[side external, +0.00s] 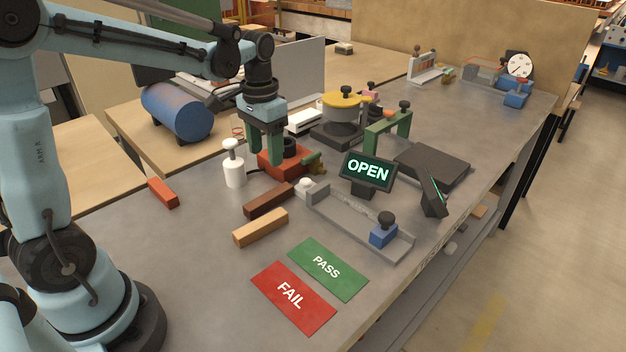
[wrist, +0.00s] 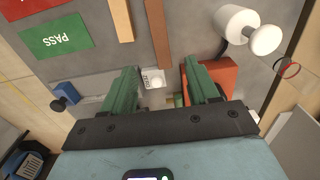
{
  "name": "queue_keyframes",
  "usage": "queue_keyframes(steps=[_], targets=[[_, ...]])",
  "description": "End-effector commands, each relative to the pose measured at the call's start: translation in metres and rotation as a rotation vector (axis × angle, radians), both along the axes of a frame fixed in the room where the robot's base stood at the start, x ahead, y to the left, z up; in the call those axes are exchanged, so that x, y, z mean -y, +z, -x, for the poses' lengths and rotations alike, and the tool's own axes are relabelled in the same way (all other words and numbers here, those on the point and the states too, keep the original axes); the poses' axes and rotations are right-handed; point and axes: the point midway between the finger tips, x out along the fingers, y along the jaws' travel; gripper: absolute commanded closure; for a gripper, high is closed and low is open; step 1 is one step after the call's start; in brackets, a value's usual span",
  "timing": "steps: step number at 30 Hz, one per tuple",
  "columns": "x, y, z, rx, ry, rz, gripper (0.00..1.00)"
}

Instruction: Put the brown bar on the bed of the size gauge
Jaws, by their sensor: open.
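The brown bar (side external: 268,200) lies flat on the bench, dark brown, beside a lighter tan bar (side external: 260,227). In the wrist view the brown bar (wrist: 157,32) runs up from just beyond my fingertips. What looks like the size gauge is a long grey bed (side external: 345,222) with a raised back edge, a blue knobbed block (side external: 383,232) at its right end and a white knob (side external: 304,186) at its left. My gripper (side external: 263,162) is open and empty, pointing down behind the brown bar. In the wrist view its green fingers (wrist: 160,82) are spread apart.
A red-orange block (side external: 280,162) stands close by my fingers, partly hidden. A white stamp-like piece (side external: 233,165) stands left of it. An OPEN display (side external: 368,171) rises behind the grey bed. Green PASS (side external: 327,268) and red FAIL (side external: 291,297) cards lie in front.

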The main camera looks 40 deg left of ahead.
Motion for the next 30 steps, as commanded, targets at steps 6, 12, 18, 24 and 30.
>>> queue_keyframes(steps=[6,12,18,24,30], targets=[[0.0,-0.032,0.0,0.001,0.0,0.0,0.4],[0.0,-0.055,0.0,0.002,0.0,0.0,0.4],[0.0,-0.064,0.0,0.002,0.0,0.0,0.4],[-0.001,-0.088,-0.002,0.002,0.0,-0.001,0.4],[-0.001,-0.109,-0.002,0.004,0.0,0.0,0.4]])
